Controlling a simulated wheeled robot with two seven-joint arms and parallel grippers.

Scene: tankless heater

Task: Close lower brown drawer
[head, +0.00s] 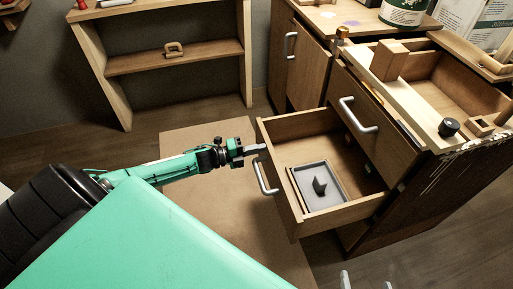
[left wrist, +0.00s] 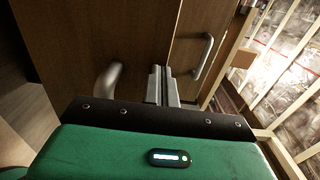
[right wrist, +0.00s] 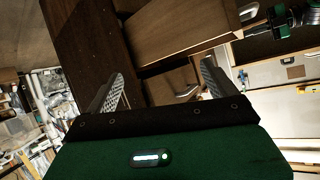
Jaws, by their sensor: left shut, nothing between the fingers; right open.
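The lower brown drawer (head: 292,217) is pulled well out of the cabinet in the head view. It has a silver handle (head: 265,176) on its front and a grey tray with a small dark object inside. My left gripper (head: 255,149) is shut and empty at the upper part of the drawer front, beside the handle; I cannot tell if it touches. In the left wrist view its fingers (left wrist: 163,84) point at a brown wooden front. My right gripper (head: 366,284) shows only fingertips at the bottom edge, and is open and empty in the right wrist view (right wrist: 160,86). The drawer also shows there (right wrist: 180,35).
A closed upper drawer (head: 372,115) with a silver handle is above the open one. The worktop (head: 420,100) carries a wooden frame and a black knob. A wooden shelf unit (head: 178,55) stands at the back left. Floor is clear around the drawer.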

